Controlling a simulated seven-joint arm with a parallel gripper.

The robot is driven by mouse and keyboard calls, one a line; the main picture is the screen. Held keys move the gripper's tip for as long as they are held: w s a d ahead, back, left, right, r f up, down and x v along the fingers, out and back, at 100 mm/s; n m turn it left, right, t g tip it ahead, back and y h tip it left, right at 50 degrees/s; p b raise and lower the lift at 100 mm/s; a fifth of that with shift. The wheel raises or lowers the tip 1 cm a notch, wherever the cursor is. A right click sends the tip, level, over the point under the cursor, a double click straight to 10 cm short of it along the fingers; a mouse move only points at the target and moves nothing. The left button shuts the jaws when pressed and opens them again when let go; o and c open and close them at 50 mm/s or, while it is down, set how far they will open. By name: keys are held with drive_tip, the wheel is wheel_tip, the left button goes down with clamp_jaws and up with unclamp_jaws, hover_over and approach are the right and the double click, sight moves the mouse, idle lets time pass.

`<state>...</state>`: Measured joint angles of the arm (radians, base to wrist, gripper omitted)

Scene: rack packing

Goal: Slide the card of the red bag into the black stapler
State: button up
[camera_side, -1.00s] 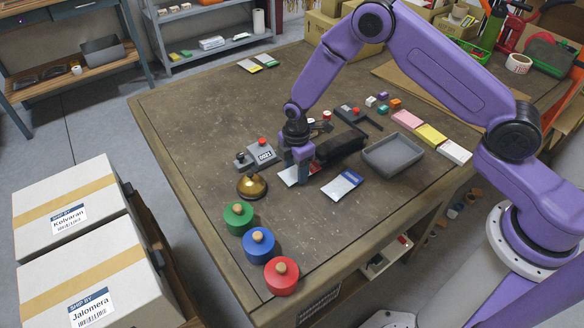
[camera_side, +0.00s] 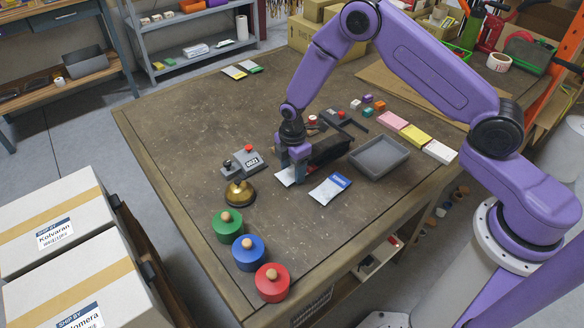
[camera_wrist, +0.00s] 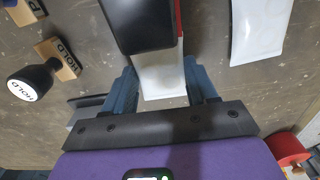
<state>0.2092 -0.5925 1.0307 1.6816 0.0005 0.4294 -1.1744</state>
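The red bag is a small white pouch lying low at my gripper (camera_side: 293,178); its white part (camera_wrist: 160,78) fills the space between my fingers in the wrist view. My fingers sit against its two side edges. A sliver of its red card end (camera_wrist: 179,18) shows beside the black stapler (camera_wrist: 140,22), which covers most of that end. In the side view the black stapler (camera_side: 328,150) stands just right of my gripper. I cannot tell how far the card is inside the stapler's mouth.
A blue-topped white bag (camera_side: 330,188) lies right of my gripper, near a grey tray (camera_side: 379,157). A numbered grey device (camera_side: 245,160) and brass bell (camera_side: 240,193) stand left. Green, blue and red knobbed weights (camera_side: 248,254) line the front.

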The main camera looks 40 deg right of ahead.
drive_tip(key=o, duration=0.4)
drive_tip(key=shift+o, duration=0.2)
wheel_tip(320, 180, up, 17)
drive_tip(key=s+r+m, duration=0.1)
drive_tip(key=s+r, duration=0.3)
drive_tip(key=s, duration=0.4)
drive_tip(key=s+r+m, duration=0.1)
drive_tip(key=s+r, duration=0.2)
drive_tip(key=s, duration=0.5)
drive_tip(key=s+d+m, duration=0.1)
drive_tip(key=s+d, duration=0.2)
drive_tip(key=s, duration=0.6)
drive_tip(key=s+d+r+m, duration=0.1)
drive_tip(key=s+d, duration=0.3)
drive_tip(key=s, duration=0.4)
drive_tip(key=shift+s+r+m, duration=0.3)
drive_tip(key=shift+s+m, duration=0.1)
drive_tip(key=shift+m, duration=0.2)
